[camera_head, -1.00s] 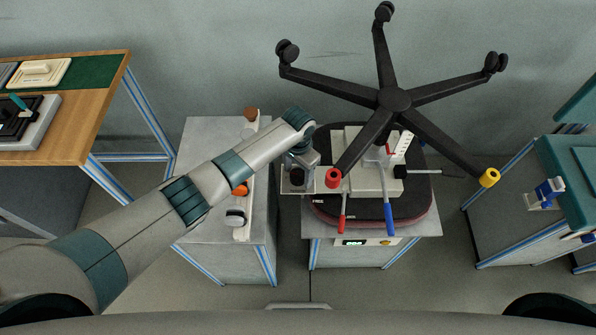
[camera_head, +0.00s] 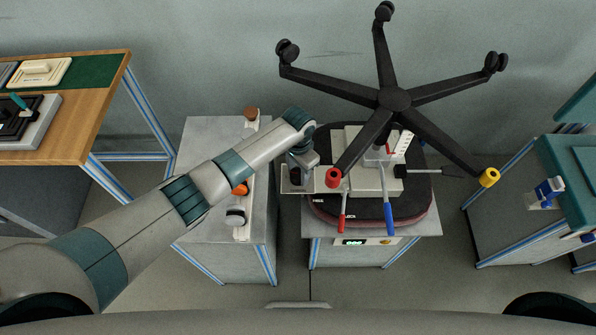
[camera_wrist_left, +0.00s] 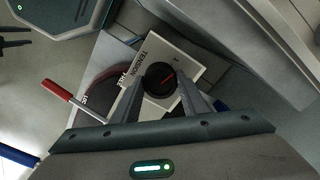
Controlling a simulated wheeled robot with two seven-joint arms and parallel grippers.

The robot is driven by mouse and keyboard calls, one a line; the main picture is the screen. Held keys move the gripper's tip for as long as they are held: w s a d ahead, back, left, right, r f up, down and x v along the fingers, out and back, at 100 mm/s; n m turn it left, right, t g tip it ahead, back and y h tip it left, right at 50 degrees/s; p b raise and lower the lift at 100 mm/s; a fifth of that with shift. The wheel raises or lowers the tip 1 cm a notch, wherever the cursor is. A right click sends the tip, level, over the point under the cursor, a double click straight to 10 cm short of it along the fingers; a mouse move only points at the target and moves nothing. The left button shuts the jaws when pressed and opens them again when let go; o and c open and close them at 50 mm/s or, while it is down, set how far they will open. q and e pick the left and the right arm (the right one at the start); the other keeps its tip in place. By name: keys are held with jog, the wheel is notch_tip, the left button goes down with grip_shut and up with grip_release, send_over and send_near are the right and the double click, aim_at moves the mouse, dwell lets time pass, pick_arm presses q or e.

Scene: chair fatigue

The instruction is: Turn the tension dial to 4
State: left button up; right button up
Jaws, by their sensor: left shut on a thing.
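The tension dial (camera_wrist_left: 161,79) is a round black knob with a red pointer line. It sits on a pale plate marked TENSION (camera_wrist_left: 141,62) in the left wrist view. My left gripper (camera_wrist_left: 163,92) is shut on the dial, one finger on each side of it. In the head view my left gripper (camera_head: 299,178) is at the left side of the upturned chair's mechanism (camera_head: 368,178), and the dial is mostly hidden there by the wrist. The scale numbers are too small to read. My right gripper is not in view.
The chair's black five-spoke base (camera_head: 394,99) stands above the seat, with red and yellow spoke ends nearby. A red lever (camera_head: 342,217) and a blue lever (camera_head: 389,219) stick out at the front. A grey cabinet (camera_head: 208,133) stands left, a wooden table (camera_head: 100,100) farther left.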

pick_arm(q)
jog(key=m, duration=0.5)
jog(key=shift+m, duration=0.3)
jog(key=m, duration=0.3)
jog(key=shift+m, duration=0.3)
jog(key=m, duration=0.2)
jog(key=shift+m+b, duration=0.3)
jog(key=shift+m, duration=0.1)
jog(key=m+b, duration=0.1)
jog(key=m, duration=0.4)
jog(key=m+b, duration=0.2)
jog(key=m, duration=0.3)
jog(key=shift+m+b, duration=0.3)
jog(key=shift+m, duration=0.1)
jog(key=o, duration=1.1)
